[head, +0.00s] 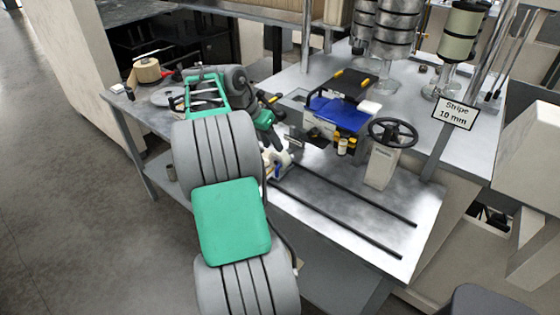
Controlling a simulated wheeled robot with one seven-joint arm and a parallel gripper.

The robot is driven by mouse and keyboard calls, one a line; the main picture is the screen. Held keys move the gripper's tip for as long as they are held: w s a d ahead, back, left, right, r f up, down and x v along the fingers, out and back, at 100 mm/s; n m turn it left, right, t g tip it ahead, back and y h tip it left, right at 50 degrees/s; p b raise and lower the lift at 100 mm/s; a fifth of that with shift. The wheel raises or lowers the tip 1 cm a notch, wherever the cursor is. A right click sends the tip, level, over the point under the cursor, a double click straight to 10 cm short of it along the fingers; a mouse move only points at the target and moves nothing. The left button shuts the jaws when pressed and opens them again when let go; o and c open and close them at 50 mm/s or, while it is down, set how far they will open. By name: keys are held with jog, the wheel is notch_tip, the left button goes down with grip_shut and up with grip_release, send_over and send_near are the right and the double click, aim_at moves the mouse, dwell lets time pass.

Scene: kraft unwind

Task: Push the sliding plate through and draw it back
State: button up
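Two dark parallel rails (345,220) run across the metal table towards its front right. I cannot clearly pick out the sliding plate. A small white piece with blue on it (279,163) sits by the left ends of the rails, partly behind my arm. It may belong to the plate. My arm reaches up from the bottom of the head view and bends over the table's left side. My gripper (277,141) seems to be just above the white piece. Its fingers are too small and too covered to tell whether they are open or touching anything.
A blue-topped unit (337,114) with yellow-capped parts stands behind the rails. A black handwheel (393,132) on a pale post is right of it. A "Stripe 10 mm" sign (455,112) stands farther right. A tape roll (147,70) lies back left.

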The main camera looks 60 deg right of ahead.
aim_at(283, 161)
jog(key=x, duration=0.7)
jog(key=shift+f, duration=0.35)
grip_shut()
dwell(1.0)
